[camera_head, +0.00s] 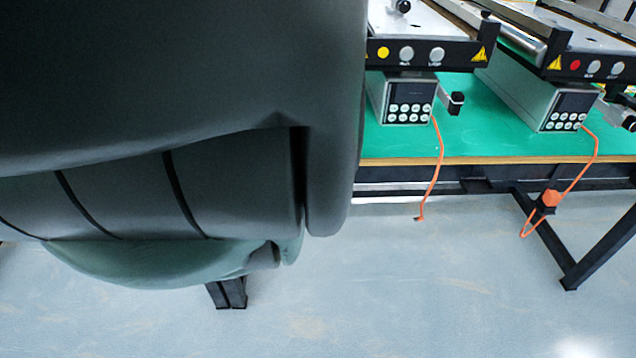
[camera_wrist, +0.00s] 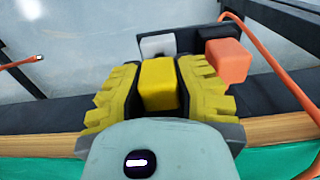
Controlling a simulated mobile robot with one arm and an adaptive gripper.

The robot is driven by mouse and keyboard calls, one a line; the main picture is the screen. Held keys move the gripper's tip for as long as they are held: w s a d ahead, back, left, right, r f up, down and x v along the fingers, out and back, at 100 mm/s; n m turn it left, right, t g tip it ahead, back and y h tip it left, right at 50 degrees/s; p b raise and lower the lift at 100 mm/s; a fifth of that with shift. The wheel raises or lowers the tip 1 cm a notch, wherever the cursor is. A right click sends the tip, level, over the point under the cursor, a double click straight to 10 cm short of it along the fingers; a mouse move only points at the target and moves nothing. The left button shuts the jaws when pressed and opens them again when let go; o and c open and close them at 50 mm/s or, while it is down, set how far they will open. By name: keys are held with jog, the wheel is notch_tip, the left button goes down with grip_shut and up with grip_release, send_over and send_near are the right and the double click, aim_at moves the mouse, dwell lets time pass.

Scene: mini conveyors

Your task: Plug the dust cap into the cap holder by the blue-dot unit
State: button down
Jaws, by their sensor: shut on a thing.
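In the wrist view my gripper (camera_wrist: 158,88) has its yellow ribbed fingers shut on a yellow block (camera_wrist: 158,84), which looks like the dust cap. Just beyond it is a black bracket (camera_wrist: 188,40), perhaps the cap holder, with a pale grey block (camera_wrist: 158,45) and an orange block (camera_wrist: 228,60) on it. I cannot tell whether the yellow block touches the bracket. My gripper is hidden in the head view, where my arm fills the left. A yellow-dot unit (camera_head: 410,55) and a red-dot unit (camera_head: 588,68) show there; no blue dot is visible.
The green table (camera_head: 475,128) has a wooden front edge (camera_wrist: 280,127). An orange cable (camera_wrist: 270,60) passes right of the bracket, and another cable's plug end (camera_wrist: 35,58) hangs at left. In the head view, cables and dark table legs (camera_head: 600,248) stand over open floor.

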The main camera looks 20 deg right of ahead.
jog(key=shift+f, duration=0.2)
dwell(0.4)
jog(key=shift+r, duration=0.25)
jog(key=shift+f+b, duration=0.4)
dwell(1.4)
jog(key=shift+r, duration=0.2)
jog(key=shift+r+p, duration=0.2)
jog(key=shift+p, duration=0.15)
dwell(0.5)
jog(key=shift+f, duration=0.4)
dwell(0.9)
